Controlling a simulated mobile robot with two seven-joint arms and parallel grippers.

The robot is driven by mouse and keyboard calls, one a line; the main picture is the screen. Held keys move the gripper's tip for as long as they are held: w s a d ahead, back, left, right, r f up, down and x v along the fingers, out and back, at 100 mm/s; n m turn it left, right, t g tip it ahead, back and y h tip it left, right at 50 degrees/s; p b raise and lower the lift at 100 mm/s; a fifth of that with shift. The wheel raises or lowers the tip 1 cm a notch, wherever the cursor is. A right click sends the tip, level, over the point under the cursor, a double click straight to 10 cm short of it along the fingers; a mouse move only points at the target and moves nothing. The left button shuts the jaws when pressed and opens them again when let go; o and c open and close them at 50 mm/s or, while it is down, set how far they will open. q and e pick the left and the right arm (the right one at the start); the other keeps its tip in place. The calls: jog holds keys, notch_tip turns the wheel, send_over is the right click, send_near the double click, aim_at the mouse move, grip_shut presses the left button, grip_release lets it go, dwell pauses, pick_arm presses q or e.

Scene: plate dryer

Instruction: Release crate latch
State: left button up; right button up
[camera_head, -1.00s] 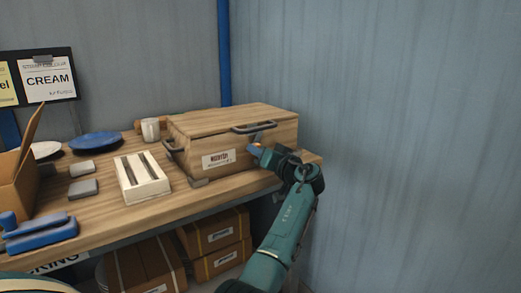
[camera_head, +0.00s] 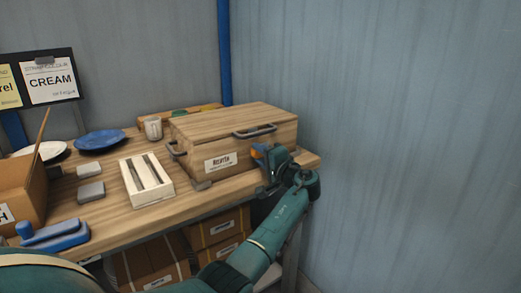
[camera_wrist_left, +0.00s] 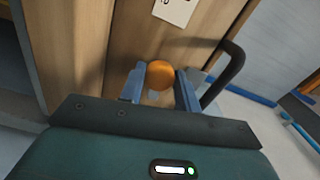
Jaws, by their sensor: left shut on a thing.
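A wooden crate (camera_head: 255,118) with a lid, a white label and dark handles stands at the right end of the bench. My left gripper (camera_head: 262,153) is at the crate's front face, right of the label. In the left wrist view, my left gripper's blue fingers (camera_wrist_left: 160,88) are closed on both sides of a round orange knob (camera_wrist_left: 160,73), which looks like the crate's latch. The orange also shows at the fingertips in the head view. The knob's base is hidden by the fingers. My right gripper is not in view.
The bench (camera_head: 110,213) holds a white slotted holder (camera_head: 146,181), a blue plate (camera_head: 99,140), a mug (camera_head: 153,128), a blue tool (camera_head: 55,235) and an open carton (camera_head: 20,195). Cardboard boxes sit beneath. A grey wall (camera_head: 400,130) rises right of the crate.

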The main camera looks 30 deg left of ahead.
pick_arm(q)
jog(key=shift+m, duration=0.4)
jog(key=shift+m+p, duration=0.55)
jog(key=shift+m, duration=0.05)
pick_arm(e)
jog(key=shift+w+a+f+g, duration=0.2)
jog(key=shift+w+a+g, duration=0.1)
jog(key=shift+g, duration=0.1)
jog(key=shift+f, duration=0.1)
pick_arm(q)
jog(key=o, duration=1)
jog(key=shift+c, duration=0.2)
jog(key=v, duration=1.3)
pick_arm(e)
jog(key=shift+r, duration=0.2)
